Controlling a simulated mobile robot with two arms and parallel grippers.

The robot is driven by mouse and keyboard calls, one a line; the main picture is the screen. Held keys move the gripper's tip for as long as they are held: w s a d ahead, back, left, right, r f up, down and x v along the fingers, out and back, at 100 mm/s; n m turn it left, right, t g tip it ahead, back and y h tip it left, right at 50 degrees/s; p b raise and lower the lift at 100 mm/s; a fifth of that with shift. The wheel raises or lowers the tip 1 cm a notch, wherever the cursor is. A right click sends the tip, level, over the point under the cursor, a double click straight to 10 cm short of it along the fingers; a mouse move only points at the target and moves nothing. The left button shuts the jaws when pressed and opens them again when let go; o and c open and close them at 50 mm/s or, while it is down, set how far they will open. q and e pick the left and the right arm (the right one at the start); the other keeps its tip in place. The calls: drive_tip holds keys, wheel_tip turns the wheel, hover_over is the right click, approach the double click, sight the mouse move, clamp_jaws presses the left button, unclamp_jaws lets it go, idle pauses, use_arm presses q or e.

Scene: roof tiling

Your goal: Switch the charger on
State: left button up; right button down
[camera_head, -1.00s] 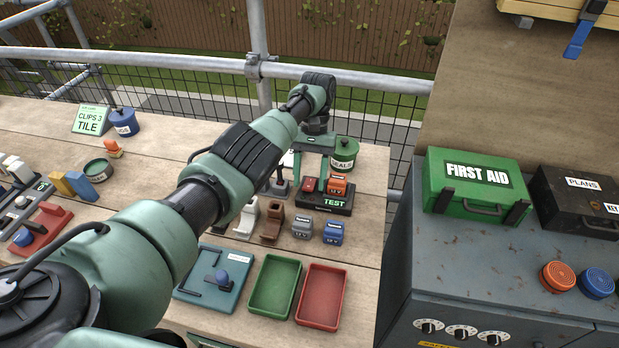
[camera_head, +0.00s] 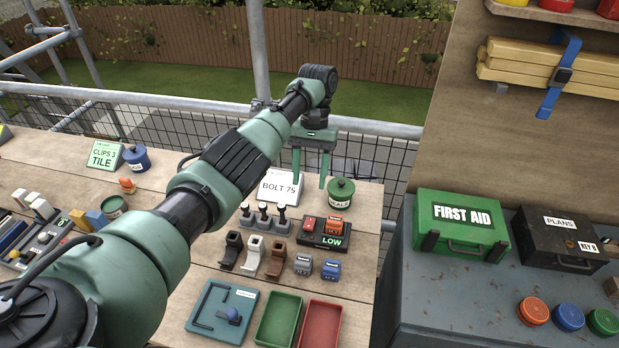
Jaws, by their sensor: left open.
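No label reading charger is legible. A black unit (camera_head: 323,242) on the bench carries a red block and an orange block (camera_head: 334,225), and its front reads LOW. At the left, a grey unit (camera_head: 45,238) has several switch-like levers; my arm hides part of that side. I cannot tell which unit is the charger. My left gripper (camera_head: 309,180) is open and empty, fingers pointing down, behind the black unit, between the BOLT 75 card (camera_head: 278,187) and the green lidded pot (camera_head: 340,193). My right gripper is out of view.
Grey and blue blocks (camera_head: 331,270), brown and white holders and several dark levers stand before the gripper. A teal board (camera_head: 205,305), green tray (camera_head: 277,322) and red tray (camera_head: 322,325) lie nearer. A first aid box (camera_head: 462,222) stands on the right cabinet. Scaffold rails run behind.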

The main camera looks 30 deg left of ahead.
use_arm(q)
wheel_tip(320, 180, up, 3)
drive_tip(key=shift+r+p, duration=0.15)
drive_tip(key=shift+p, duration=0.7)
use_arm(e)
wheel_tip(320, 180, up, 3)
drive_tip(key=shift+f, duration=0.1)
